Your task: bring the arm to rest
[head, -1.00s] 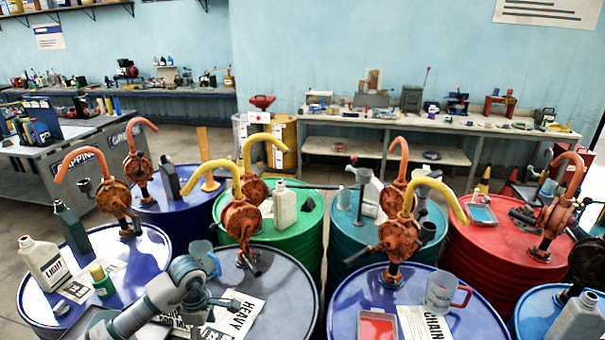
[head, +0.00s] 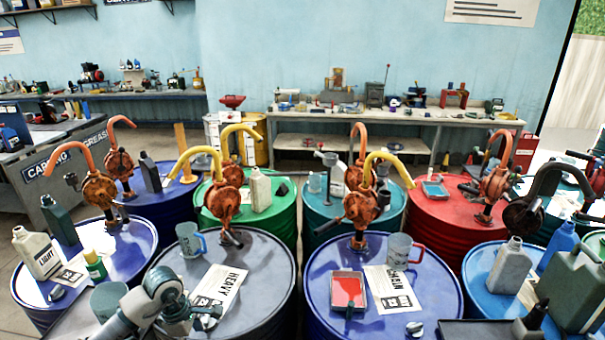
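My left arm comes in from the lower left, and its gripper (head: 206,316) is low over the front of the grey drum (head: 265,262). The fingers are small and partly hidden by the wrist, so I cannot tell whether they are open. A clear measuring jug with a blue handle (head: 189,240) stands upright on the same drum, behind and apart from the gripper. A sheet marked HEAVY (head: 218,288) lies beside the gripper, partly covered by it. A rusty pump with a yellow spout (head: 222,203) rises from this drum.
A blue drum (head: 438,298) at the right carries a red-handled jug (head: 400,250), a red tray (head: 348,289) and a pump. A grey-green cup (head: 109,301) is close to my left arm. Bottles stand on the left blue drum (head: 138,262). The rear workbench (head: 400,121) is far off.

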